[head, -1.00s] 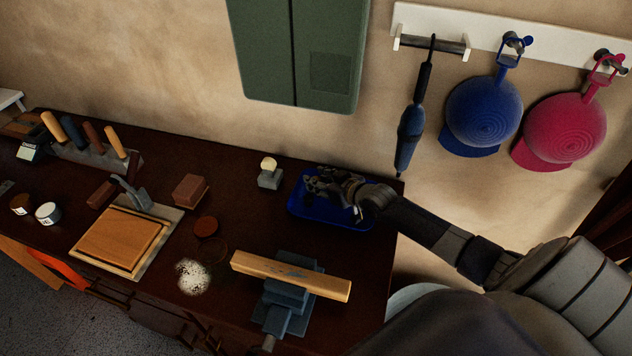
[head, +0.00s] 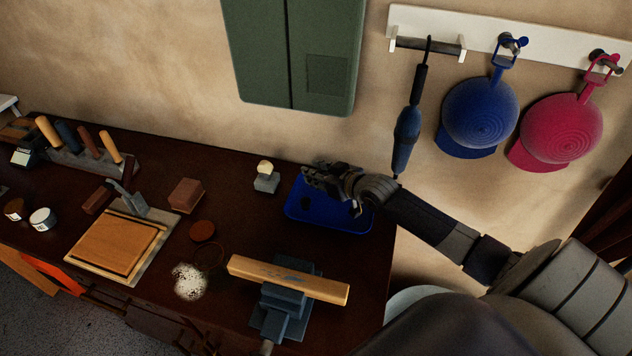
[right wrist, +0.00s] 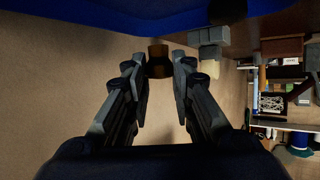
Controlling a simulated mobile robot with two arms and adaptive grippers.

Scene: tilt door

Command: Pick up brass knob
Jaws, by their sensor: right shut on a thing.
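My right gripper (head: 318,178) is over the back left part of the blue tray (head: 345,224), at the right end of the workbench. In the right wrist view, its fingers (right wrist: 159,70) are closed on a small brown-gold cylindrical piece, the brass knob (right wrist: 158,52), held between the tips. The knob is hidden by the gripper in the head view. A small dark item or shadow (head: 306,203) shows in the tray. My left gripper is not in view.
A grey block with a pale round knob (head: 266,178) stands just left of the tray. A vise (head: 285,300) with a wooden bar (head: 290,279) is in front. A green cabinet (head: 295,55) and hanging caps (head: 480,115) are on the wall behind.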

